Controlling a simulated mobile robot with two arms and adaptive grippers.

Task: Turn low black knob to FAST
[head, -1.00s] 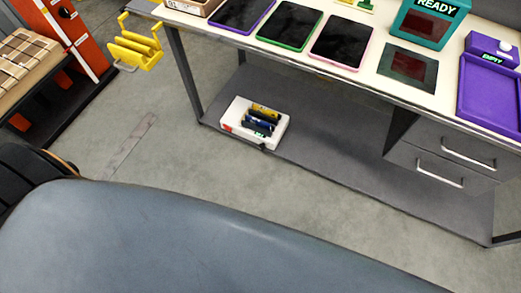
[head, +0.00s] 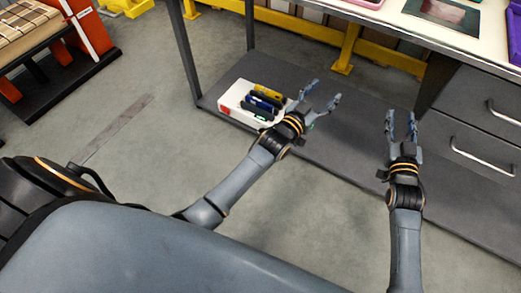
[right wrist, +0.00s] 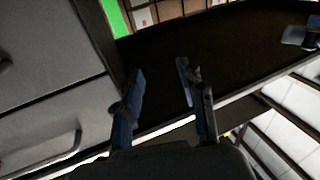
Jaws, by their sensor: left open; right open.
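A white box (head: 232,99) sits on the low grey shelf in the head view, with a red patch on its front and yellow, blue and dark battery-like cylinders (head: 263,101) on top. I cannot make out a black knob or a FAST mark; part of the box's right side is hidden behind my left gripper. My left gripper (head: 322,96) is open and empty, just right of the box. My right gripper (head: 401,117) is open and empty over the shelf, left of the drawers. Its spread fingers also show in the right wrist view (right wrist: 161,74).
The grey low shelf (head: 345,150) is bare between the box and drawers. The drawer unit (head: 478,130) with metal handles stands on the right. The tabletop (head: 400,15) overhangs above. A table leg (head: 186,55) stands left of the box. Yellow rails (head: 345,45) run behind.

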